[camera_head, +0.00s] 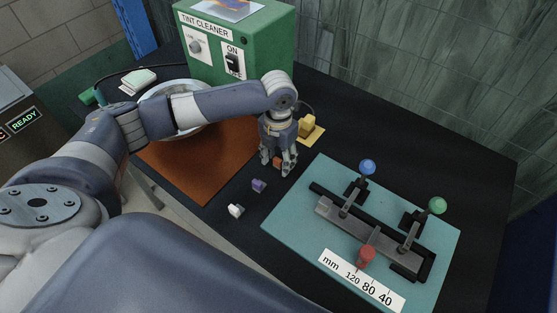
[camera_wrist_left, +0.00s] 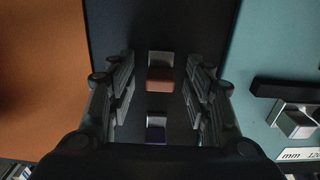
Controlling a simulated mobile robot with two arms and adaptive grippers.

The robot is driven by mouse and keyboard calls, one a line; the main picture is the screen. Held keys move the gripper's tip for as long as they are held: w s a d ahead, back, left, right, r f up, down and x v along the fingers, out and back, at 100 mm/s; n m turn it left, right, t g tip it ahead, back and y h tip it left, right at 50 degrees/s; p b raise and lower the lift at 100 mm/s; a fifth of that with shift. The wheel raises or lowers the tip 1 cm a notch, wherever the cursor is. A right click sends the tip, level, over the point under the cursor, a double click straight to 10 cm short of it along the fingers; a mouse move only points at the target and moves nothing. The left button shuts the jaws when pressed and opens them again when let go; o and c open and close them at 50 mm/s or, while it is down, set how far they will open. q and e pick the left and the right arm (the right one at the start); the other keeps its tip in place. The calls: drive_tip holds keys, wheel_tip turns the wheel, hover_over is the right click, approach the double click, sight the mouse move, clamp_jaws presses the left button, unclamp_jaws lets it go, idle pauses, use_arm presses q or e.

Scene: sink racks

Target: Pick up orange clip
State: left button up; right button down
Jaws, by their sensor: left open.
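The orange clip (camera_head: 278,162) is a small block on the black table, partly hidden by my left gripper (camera_head: 278,168) in the head view. In the left wrist view the orange clip (camera_wrist_left: 160,76) shows between the open fingers of the left gripper (camera_wrist_left: 158,85), with a gap on each side. The fingers point down at it and hold nothing. My right gripper is in neither view.
A purple clip (camera_head: 258,185) and a white clip (camera_head: 236,210) lie nearby. A yellow block (camera_head: 307,125) sits behind the gripper. A teal board (camera_head: 290,212) with a clamp fixture is at right, an orange mat (camera_head: 205,180) at left. The green box (camera_head: 270,45) stands behind.

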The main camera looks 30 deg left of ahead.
use_arm(q)
drive_tip(key=shift+f, duration=0.35)
clamp_jaws()
drive_tip(key=shift+r, duration=0.15)
